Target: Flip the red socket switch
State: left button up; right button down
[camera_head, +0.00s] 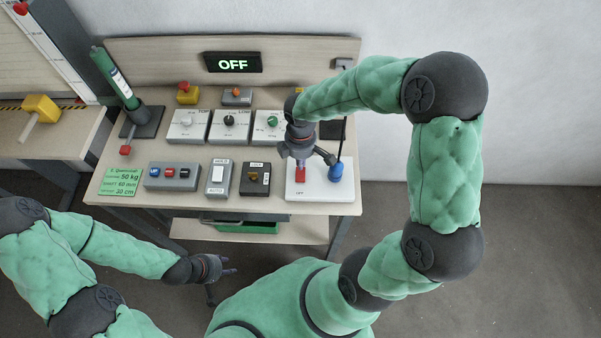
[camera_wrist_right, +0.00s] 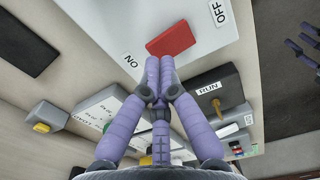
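The red socket switch (camera_head: 300,175) sits on a white socket plate (camera_head: 318,191) at the right front of the table. An OFF label is on its near side; the right wrist view shows the red switch (camera_wrist_right: 171,39) between the ON and OFF labels. My right gripper (camera_head: 301,161) is above the plate, at the switch's far, ON-labelled side. Its fingers (camera_wrist_right: 159,62) are together and empty, with the tips at the switch's edge; I cannot tell whether they touch it. My left gripper (camera_head: 229,265) is empty, fingers spread, in front of the table.
A blue plug (camera_head: 336,173) with a black cable stands on the plate, right of the switch. Left of the plate are a dark switch box (camera_head: 255,179), a rocker box (camera_head: 219,178) and a button box (camera_head: 172,177). Dial boxes stand behind. A display (camera_head: 233,63) reads OFF.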

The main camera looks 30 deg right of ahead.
jog(key=shift+f+b, duration=0.9)
jog(key=shift+f, duration=0.35)
dwell(0.9)
jog(key=shift+r, duration=0.15)
jog(key=shift+r+p, duration=3)
jog(key=shift+r, duration=0.45)
jog(key=shift+f, duration=0.1)
